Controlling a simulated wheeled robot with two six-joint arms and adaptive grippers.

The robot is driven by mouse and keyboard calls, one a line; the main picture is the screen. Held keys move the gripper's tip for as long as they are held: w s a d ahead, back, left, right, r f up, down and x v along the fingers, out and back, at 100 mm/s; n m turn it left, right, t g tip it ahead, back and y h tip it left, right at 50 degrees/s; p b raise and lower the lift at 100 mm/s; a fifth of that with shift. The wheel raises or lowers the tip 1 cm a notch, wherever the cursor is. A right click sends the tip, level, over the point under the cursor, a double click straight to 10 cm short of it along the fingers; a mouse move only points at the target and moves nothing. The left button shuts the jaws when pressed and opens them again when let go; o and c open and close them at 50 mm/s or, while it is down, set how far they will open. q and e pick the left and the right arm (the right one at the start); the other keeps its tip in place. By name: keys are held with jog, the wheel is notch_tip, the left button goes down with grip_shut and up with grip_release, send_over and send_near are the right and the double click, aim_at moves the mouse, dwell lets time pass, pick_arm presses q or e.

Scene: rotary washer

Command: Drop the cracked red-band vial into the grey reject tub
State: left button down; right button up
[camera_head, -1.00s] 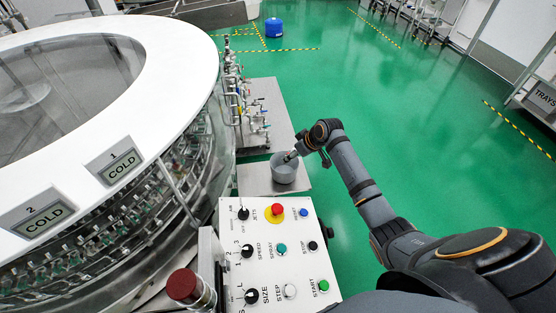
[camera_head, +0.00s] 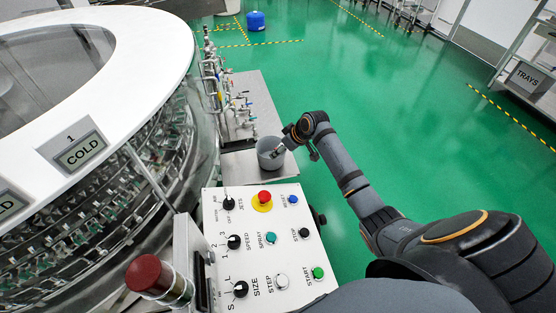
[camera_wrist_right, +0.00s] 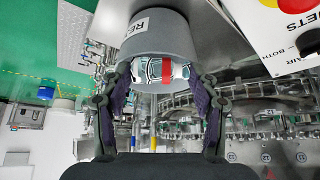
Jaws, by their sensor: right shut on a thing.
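My right gripper (camera_wrist_right: 160,80) is shut on the vial (camera_wrist_right: 143,70), a clear glass piece with a red band, lying crosswise between the fingers in the right wrist view. Any crack is too small to tell. The grey reject tub (camera_wrist_right: 160,28), with a partly hidden label, is just beyond the vial, which overlaps the tub's rim area. In the head view the tub (camera_head: 267,162) stands on a metal plate, and my right gripper (camera_head: 279,150) points down at its mouth. The vial is not discernible there. I cannot tell how deep it sits. My left gripper is not in view.
The control panel (camera_head: 262,245) with knobs and buttons stands in front of the tub. The round washer (camera_head: 150,75) is at left, with pipes and valves (camera_head: 222,95) behind the tub. A red-capped post (camera_head: 150,275) is at front left.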

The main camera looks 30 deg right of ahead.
jog(key=o, duration=0.9)
jog(key=shift+a+r, duration=0.1)
jog(key=shift+s+r, duration=0.1)
jog(key=v, duration=0.4)
jog(key=s+v, duration=0.1)
jog(key=v, duration=0.3)
jog(key=d+f+v, duration=0.1)
jog(key=v, duration=0.4)
jog(key=shift+s, duration=0.4)
jog(key=shift+d, duration=0.1)
